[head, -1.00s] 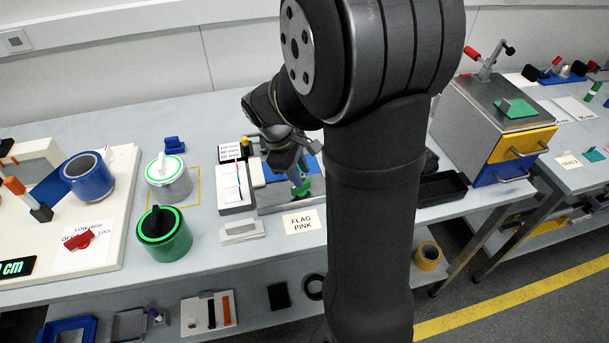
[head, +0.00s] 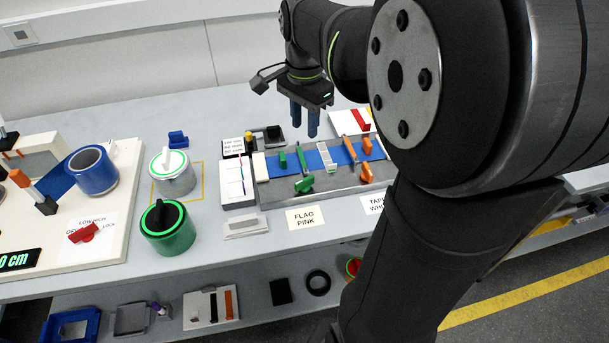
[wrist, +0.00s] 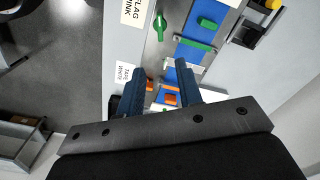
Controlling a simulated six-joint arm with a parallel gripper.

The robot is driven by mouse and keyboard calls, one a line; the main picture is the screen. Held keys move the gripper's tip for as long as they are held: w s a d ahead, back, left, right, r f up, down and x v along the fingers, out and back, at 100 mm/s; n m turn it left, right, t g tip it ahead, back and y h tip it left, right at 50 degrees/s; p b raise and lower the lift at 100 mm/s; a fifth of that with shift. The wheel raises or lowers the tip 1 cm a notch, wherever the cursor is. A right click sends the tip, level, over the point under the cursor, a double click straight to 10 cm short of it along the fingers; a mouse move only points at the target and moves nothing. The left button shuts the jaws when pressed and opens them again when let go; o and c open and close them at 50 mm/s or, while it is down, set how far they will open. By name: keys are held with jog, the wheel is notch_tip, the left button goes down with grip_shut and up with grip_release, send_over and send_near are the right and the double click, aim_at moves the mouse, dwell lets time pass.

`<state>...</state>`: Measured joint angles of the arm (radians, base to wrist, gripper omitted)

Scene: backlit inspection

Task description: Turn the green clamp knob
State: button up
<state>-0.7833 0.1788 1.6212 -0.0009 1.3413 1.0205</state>
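The green clamp knob (head: 304,184) sits at the near edge of a grey fixture (head: 345,195) with a blue strip across it. In the wrist view the knob (wrist: 160,26) shows near the top, beyond my fingertips. A green block (head: 283,161) lies on the strip, and it also shows in the wrist view (wrist: 208,22). My gripper (head: 305,134) has dark blue fingers pointing down, above the back of the fixture and apart from the knob. In the wrist view the fingers (wrist: 161,66) are spread with nothing between them.
Orange clamps (head: 366,173) stand on the fixture's right part. A white box (head: 235,182) and a green roll (head: 166,230) stand to the left. A "FLAG PINK" card (head: 305,218) lies in front. My arm covers the right side of the bench.

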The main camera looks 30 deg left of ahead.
aim_at(304, 179)
notch_tip(304, 179, down, 17)
jog(key=shift+f, duration=0.2)
dwell(0.3)
